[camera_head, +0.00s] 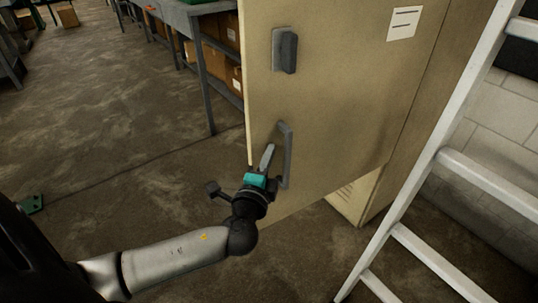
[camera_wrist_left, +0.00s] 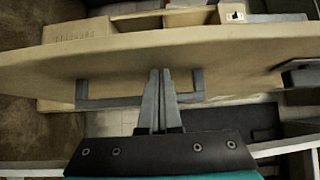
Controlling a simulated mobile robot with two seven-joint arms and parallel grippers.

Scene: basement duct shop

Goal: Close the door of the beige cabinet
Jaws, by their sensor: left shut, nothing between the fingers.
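The beige cabinet's door (camera_head: 340,110) stands swung out in the head view, with the vented lower part of the cabinet (camera_head: 358,195) showing behind and below it. The door carries a grey bar handle (camera_head: 287,155) and a dark latch (camera_head: 289,53) above it. My left gripper (camera_head: 267,158) is shut and empty, its fingertips up close to the door face beside the handle. In the left wrist view the fingers (camera_wrist_left: 160,75) point at the door (camera_wrist_left: 230,50), between the ends of the handle (camera_wrist_left: 100,102); I cannot tell whether they touch. My right gripper is out of view.
A white ladder (camera_head: 440,155) stands close at the right, before a pale block wall (camera_head: 500,110). A grey workbench (camera_head: 208,90) with cardboard boxes (camera_head: 222,62) is behind the door at the left. The floor left of the door is mostly clear.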

